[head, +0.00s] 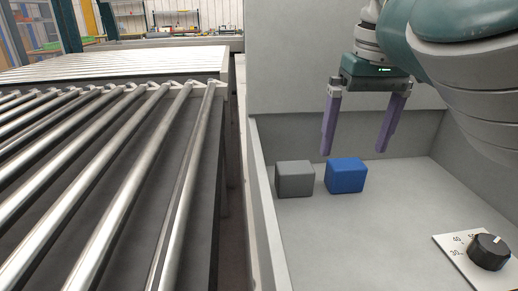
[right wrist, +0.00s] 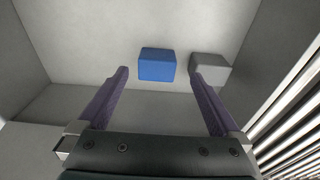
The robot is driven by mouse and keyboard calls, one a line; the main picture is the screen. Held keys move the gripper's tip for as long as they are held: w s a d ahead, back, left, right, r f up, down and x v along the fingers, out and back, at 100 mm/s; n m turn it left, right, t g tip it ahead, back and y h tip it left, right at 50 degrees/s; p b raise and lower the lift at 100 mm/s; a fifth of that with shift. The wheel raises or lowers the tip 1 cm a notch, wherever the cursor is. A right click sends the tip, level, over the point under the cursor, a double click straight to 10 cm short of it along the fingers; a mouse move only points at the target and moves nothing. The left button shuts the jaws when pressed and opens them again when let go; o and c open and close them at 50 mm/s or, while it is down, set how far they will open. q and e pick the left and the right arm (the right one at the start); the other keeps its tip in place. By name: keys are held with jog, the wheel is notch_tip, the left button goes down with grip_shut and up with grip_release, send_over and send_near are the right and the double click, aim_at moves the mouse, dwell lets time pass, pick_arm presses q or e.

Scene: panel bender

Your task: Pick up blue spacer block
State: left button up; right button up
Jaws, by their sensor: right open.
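The blue spacer block (head: 346,175) stands on the floor of a light grey tray, right of a grey block (head: 295,179) with a narrow gap between them. My right gripper (head: 354,153) is open and empty, its two purple fingers pointing down above and behind the blue block. In the right wrist view the blue block (right wrist: 157,65) lies ahead of the gap between the fingertips (right wrist: 159,72), and the grey block (right wrist: 210,70) is just beyond the right fingertip. Neither finger visibly touches a block. My left gripper is not in view.
The tray's left wall (head: 262,215) separates it from a roller conveyor (head: 110,170) on the left. A tall grey wall (head: 300,60) rises behind the tray. A black dial (head: 489,251) on a white plate sits at front right. The tray floor before the blocks is clear.

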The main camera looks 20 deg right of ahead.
aim_at(348, 163)
jog(key=shift+f, duration=0.8)
jog(key=shift+w+d+f+b, duration=0.15)
jog(key=shift+w+f, duration=0.15)
jog(key=shift+f, duration=0.55)
jog(key=shift+w+d+f+b, duration=0.1)
jog(key=shift+w+f, duration=0.2)
jog(key=shift+f, duration=0.5)
jog(key=shift+w+d+f+b, duration=0.15)
jog(key=shift+w+f, duration=0.15)
jog(key=shift+f, duration=0.55)
jog(key=shift+c, duration=0.2)
jog(key=c, duration=1.3)
jog(key=shift+r, duration=0.15)
